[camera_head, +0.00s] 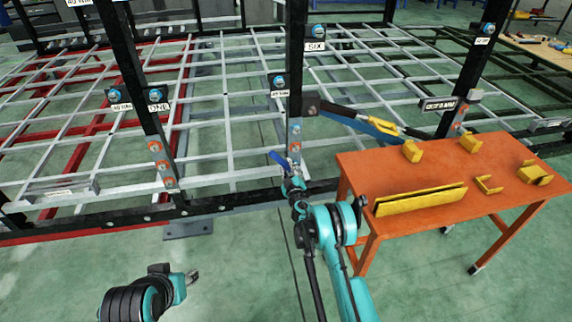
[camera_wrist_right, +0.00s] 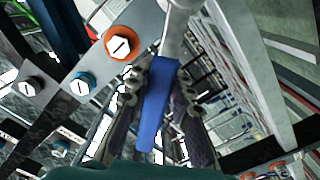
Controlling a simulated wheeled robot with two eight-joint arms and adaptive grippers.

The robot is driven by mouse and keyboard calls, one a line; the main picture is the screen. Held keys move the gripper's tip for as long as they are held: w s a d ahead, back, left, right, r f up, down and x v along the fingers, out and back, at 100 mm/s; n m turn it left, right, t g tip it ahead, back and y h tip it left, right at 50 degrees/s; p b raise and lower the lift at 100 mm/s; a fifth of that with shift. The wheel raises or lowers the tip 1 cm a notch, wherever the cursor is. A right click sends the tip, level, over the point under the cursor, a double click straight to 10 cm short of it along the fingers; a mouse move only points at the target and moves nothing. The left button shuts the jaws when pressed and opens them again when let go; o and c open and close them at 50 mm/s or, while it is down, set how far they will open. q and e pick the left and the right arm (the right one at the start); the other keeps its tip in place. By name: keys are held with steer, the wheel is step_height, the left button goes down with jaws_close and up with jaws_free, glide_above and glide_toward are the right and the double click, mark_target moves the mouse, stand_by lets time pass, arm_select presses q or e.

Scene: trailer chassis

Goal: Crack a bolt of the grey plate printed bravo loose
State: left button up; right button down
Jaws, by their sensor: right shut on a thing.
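My right gripper (camera_head: 292,178) is shut on a blue-handled tool (camera_head: 279,158), at a dark post in the middle. In the right wrist view the blue handle (camera_wrist_right: 156,105) lies between the fingers of the gripper (camera_wrist_right: 160,90). The tool's silver head (camera_wrist_right: 180,15) is at the top, by a grey plate (camera_wrist_right: 146,22); whether it sits on a bolt is hidden. A bolt with an orange ring (camera_wrist_right: 118,43) and one with a blue ring (camera_wrist_right: 82,84) show nearby. I cannot read "bravo" on any plate. My left gripper (camera_head: 192,276) is low at the left, away from the frame; its jaws are unclear.
An orange table (camera_head: 400,170) with yellow brackets (camera_head: 412,151) and a long yellow channel (camera_head: 420,199) stands close right of my right arm. Black posts and a grey lattice chassis (camera_head: 230,110) fill the back. The green floor at the front left is clear.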

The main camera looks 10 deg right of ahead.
steer(key=shift+s, duration=1.45)
